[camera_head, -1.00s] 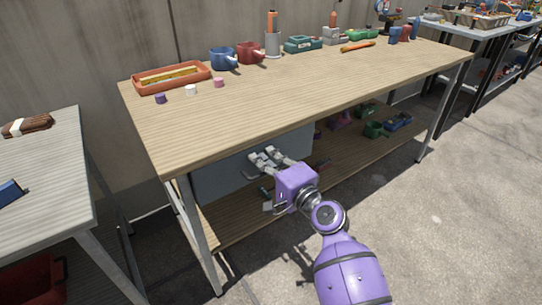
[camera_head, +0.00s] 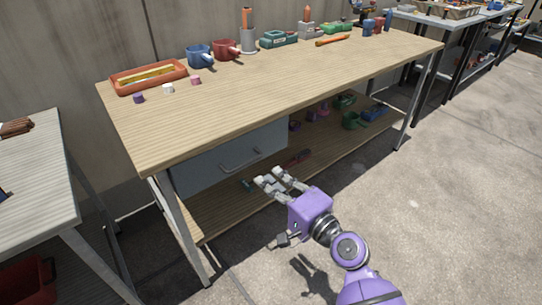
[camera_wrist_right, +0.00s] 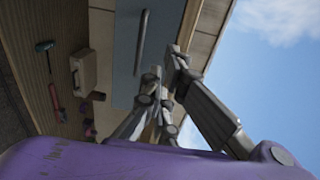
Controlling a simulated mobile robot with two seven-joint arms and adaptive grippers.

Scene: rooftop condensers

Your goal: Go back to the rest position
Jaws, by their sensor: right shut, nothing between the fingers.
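My right gripper (camera_head: 272,179) is in front of the workbench, below and to the right of the drawer handle (camera_head: 240,160) in the head view. Its fingers are shut with nothing between them. My left gripper is in neither view.
The wooden workbench (camera_head: 270,105) carries an orange tray (camera_head: 150,88), two mugs and several small items along its back. Its lower shelf (camera_head: 215,218) holds tools and coloured pieces. Another table (camera_head: 35,170) stands at the left. The concrete floor (camera_head: 440,220) at the right is open.

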